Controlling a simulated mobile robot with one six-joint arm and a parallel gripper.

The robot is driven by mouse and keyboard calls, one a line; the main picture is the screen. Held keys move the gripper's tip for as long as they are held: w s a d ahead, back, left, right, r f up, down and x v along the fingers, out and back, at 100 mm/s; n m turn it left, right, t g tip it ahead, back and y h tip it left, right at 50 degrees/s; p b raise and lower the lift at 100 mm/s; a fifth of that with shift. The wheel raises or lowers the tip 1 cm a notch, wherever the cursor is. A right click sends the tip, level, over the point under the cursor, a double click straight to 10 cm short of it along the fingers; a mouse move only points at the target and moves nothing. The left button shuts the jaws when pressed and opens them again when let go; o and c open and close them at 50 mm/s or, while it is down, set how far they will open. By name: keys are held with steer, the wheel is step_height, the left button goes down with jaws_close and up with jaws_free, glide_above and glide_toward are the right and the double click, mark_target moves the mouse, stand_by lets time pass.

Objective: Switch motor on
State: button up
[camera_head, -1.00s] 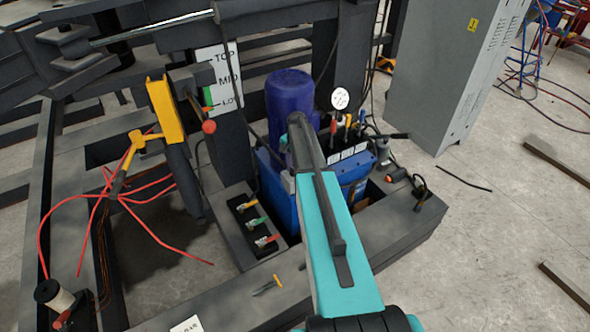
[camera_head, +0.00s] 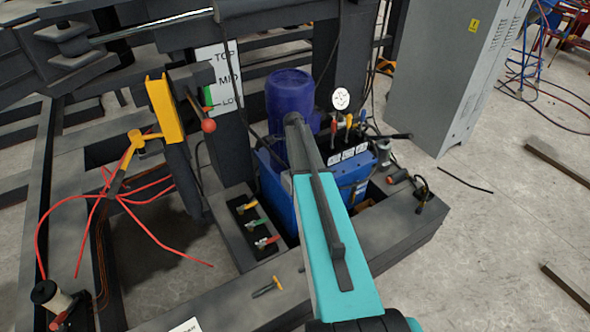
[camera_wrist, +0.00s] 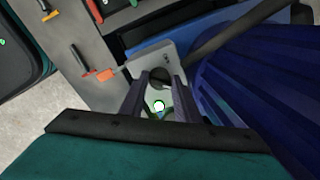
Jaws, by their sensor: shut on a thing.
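The purple-blue finned motor (camera_head: 290,92) stands upright on a blue power unit (camera_head: 275,180). Its ribbed side also fills the right of the wrist view (camera_wrist: 255,90). In the wrist view a grey box (camera_wrist: 163,62) beside the motor carries a dark round switch knob (camera_wrist: 158,76). My gripper (camera_wrist: 160,88) reaches over this box, its two dark fingers either side of the knob and shut on it. A small white and green spot shows between the fingers. In the head view my teal arm hides the gripper and the switch.
Several coloured levers (camera_head: 348,122) and a round gauge (camera_head: 341,98) stand right of the motor. A grey cabinet (camera_head: 445,75) is at the right.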

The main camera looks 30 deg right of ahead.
steer(key=shift+s+f+m, duration=0.1)
steer(key=shift+s+m, duration=0.1)
steer(key=shift+m, duration=0.2)
steer(key=o, duration=1)
steer(key=shift+w, duration=0.1)
steer(key=shift+r, duration=0.2)
steer(key=shift+s+a+r+b, duration=0.1)
steer(key=shift+r+b, duration=0.15)
steer(key=shift+r, duration=2)
steer(key=shift+s+a+r+b, duration=0.15)
steer(key=shift+r+b, duration=0.15)
steer(key=shift+r, duration=1.95)
steer(key=shift+s+a+r+b, duration=0.1)
steer(key=shift+r+b, duration=0.15)
steer(key=shift+r, duration=2)
